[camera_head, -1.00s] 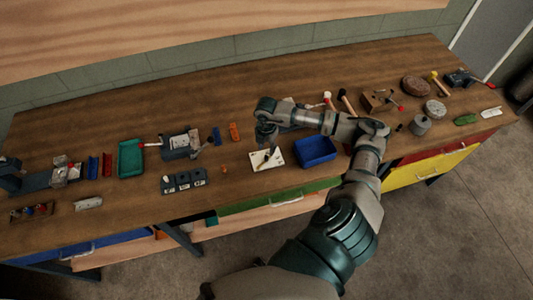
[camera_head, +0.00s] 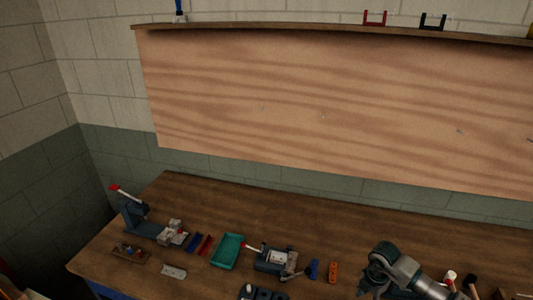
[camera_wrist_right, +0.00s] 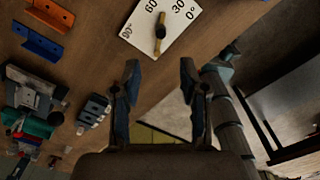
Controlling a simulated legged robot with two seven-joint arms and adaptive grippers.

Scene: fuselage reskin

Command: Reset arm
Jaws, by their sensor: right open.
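The plate lies on the wooden workbench (camera_head: 190,200). My left gripper shows in neither view.
On the bench stand an arbor press (camera_head: 135,215), a green tray (camera_head: 228,251), a grey vise (camera_head: 275,260), a blue part (camera_head: 313,269) and an orange bracket (camera_head: 333,272). A wooden board (camera_head: 330,100) hangs on the wall behind. The bench's back strip is clear.

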